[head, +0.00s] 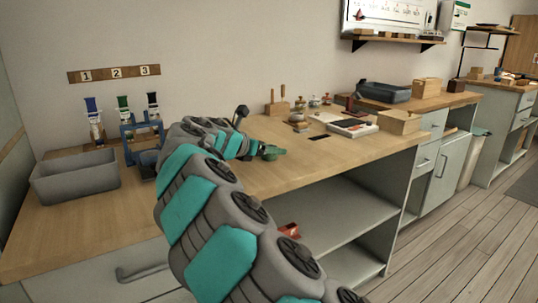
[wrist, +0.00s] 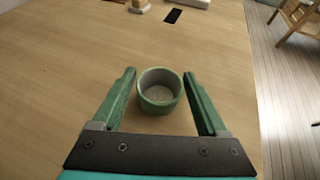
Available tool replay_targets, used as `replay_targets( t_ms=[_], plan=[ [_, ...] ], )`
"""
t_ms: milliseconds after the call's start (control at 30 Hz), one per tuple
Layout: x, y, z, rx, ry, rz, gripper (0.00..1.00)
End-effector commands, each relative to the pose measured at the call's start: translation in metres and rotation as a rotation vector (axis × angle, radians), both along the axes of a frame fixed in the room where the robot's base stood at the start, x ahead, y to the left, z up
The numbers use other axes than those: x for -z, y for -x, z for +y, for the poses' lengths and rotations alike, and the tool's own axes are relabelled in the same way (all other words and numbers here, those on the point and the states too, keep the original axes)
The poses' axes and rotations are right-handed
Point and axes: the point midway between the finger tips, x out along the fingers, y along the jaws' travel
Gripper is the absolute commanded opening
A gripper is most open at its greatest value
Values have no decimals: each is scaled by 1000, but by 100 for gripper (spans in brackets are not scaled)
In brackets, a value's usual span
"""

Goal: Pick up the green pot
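The green pot (wrist: 160,106) stands upright on the wooden bench top in the wrist view. It is a small round cup, green outside, with a pale grey inside that looks empty. My gripper (wrist: 159,74) is open, with one green finger on each side of the pot. A narrow gap shows between the pot and each finger. In the head view my gripper (head: 268,151) is low over the bench top; I cannot tell the pot from the green fingers there.
Small items, a white tray (head: 352,128) and a wooden block (head: 400,122) lie behind and right. The bench's front edge is near; wood around the pot is clear.

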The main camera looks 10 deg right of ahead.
Motion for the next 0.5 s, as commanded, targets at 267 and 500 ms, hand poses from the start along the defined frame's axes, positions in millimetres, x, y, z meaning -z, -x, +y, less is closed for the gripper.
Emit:
replay_targets(
  t_ms=[267, 500],
  plan=[
    [0, 0, 0, 0, 0, 0, 43],
    [0, 0, 0, 0, 0, 0, 16]
  ],
)
